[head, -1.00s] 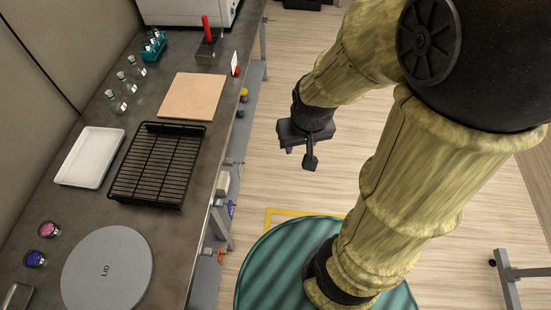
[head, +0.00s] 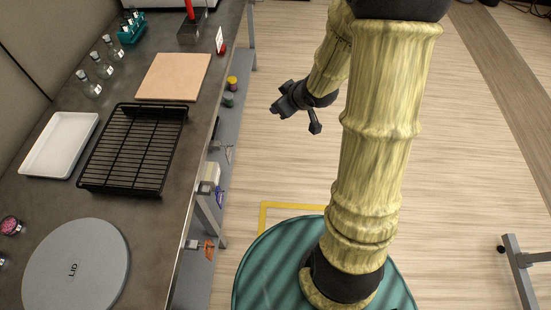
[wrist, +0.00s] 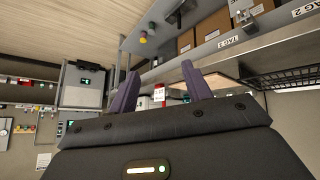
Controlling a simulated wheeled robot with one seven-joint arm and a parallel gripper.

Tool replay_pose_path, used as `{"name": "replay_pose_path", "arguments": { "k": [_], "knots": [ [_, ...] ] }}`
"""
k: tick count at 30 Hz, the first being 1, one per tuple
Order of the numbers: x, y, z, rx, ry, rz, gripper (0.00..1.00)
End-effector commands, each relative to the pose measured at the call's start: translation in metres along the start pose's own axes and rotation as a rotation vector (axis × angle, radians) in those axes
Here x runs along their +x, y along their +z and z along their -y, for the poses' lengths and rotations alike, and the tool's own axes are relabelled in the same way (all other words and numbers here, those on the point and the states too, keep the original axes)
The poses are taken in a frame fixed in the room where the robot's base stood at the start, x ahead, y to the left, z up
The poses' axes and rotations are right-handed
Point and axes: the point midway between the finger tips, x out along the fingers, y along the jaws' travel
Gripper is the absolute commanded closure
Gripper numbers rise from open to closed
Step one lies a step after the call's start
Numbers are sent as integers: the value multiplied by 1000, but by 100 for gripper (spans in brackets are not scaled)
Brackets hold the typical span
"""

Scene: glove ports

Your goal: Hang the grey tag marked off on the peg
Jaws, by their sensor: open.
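My gripper (head: 296,117) is open and empty, held over the floor to the right of the bench. Its two fingers also show in the wrist view (wrist: 160,82), with nothing between them. I cannot make out a grey tag marked off, or a peg that is clearly the one named. The wrist view shows the label TAG 3 (wrist: 216,38) on the bench side and a TAG 2 label (wrist: 306,9).
The bench (head: 150,225) carries a black wire rack (head: 134,150), a white tray (head: 59,144), a tan board (head: 174,77) and a round grey lid (head: 76,268). A lower shelf (head: 232,125) holds small jars. Open floor lies between bench and arm. A metal stand (head: 518,270) is at right.

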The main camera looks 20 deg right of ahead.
Motion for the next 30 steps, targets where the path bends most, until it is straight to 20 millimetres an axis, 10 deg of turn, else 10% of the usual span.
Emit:
{"name": "replay_pose_path", "arguments": {
  "k": [3,12,21,30],
  "knots": [
    [57,20,7,-73,-105,-144,51],
    [122,60,46,-175,-463,-562,51],
    [115,106,70,-180,-761,-881,51],
    [109,106,70,-182,-784,-903,51]
  ]
}}
